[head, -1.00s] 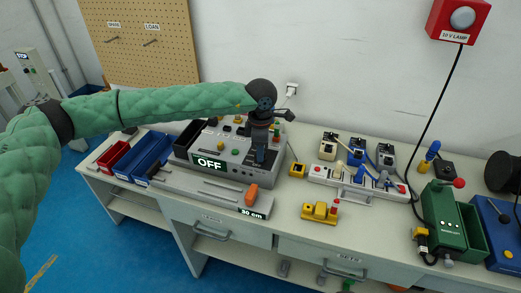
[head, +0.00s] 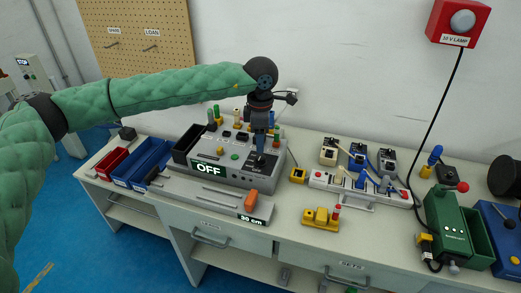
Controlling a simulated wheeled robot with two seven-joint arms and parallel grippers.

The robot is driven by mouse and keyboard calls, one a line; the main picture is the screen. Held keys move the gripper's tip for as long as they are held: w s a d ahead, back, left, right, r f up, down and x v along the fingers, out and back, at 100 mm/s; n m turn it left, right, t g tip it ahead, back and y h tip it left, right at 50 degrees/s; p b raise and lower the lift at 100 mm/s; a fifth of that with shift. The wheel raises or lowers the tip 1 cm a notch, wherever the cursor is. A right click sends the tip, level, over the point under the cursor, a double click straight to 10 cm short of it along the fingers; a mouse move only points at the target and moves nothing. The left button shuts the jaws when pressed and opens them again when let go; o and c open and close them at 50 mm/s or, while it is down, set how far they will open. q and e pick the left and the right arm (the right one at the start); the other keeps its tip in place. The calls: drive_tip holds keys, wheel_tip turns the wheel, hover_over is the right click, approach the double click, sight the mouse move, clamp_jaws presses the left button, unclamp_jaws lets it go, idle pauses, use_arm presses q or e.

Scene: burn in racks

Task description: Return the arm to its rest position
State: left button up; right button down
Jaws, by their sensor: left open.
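My left arm (head: 160,90), in a green padded sleeve, reaches in from the left of the head view and across to above the grey test unit. My left gripper (head: 261,150) points down over the right part of the grey test unit (head: 235,175), whose front display reads OFF (head: 208,170). The gripper is open. Its fingertips are close to the unit's top panel; whether they touch it I cannot tell. The gripper hides part of the panel behind it. My right gripper is not in view.
On the bench stand red (head: 113,160) and blue bins (head: 146,165), a rail marked 30 cm (head: 215,196), a white strip with plugs (head: 350,186), a yellow block (head: 320,217) and a green machine (head: 446,222). A red lamp box (head: 458,20) hangs on the wall.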

use_arm(q)
drive_tip(key=shift+r, duration=0.65)
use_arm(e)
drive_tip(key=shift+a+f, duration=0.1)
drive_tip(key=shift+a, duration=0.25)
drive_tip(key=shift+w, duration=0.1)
